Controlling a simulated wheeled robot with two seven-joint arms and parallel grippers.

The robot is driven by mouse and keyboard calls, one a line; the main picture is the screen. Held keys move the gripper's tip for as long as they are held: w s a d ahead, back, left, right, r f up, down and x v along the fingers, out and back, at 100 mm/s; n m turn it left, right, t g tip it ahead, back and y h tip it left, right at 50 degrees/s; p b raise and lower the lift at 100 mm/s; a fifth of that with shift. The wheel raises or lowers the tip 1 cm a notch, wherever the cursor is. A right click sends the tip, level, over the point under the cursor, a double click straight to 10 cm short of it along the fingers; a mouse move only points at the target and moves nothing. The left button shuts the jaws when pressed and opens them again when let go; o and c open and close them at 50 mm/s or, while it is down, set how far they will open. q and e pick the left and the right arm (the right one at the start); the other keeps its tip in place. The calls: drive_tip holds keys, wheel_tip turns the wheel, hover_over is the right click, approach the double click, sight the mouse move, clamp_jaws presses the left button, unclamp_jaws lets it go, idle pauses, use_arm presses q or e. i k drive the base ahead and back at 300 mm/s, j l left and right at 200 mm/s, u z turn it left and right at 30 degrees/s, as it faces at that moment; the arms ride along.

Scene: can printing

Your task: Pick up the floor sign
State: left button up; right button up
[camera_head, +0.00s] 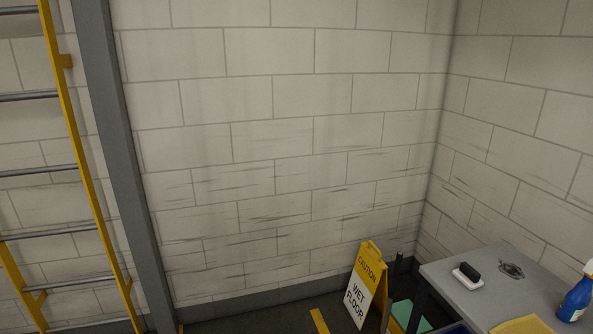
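The floor sign (364,287) stands upright on the dark floor near the wall, left of the grey table. It has a yellow top reading CAUTION and a white lower panel reading WET FLOOR, with a handle slot at its top. Its lower end is cut off or close to the bottom edge of the view. Neither of my grippers shows in the head view.
A grey table (449,276) at the lower right holds a white-and-black brush-like item (468,275), a blue spray bottle (575,298) and a yellow cloth (525,325). A green item (409,316) is beside the sign. A yellow ladder (88,190) and grey post (120,150) stand left.

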sight(368, 283)
drive_tip(key=i, duration=1.65)
drive_tip(key=i+z, duration=0.35)
drive_tip(key=i+j+z, duration=0.15)
drive_tip(key=i+z, duration=0.2)
drive_tip(key=i+j+z, duration=0.2)
drive_tip(key=z, duration=0.15)
drive_tip(key=i, duration=0.1)
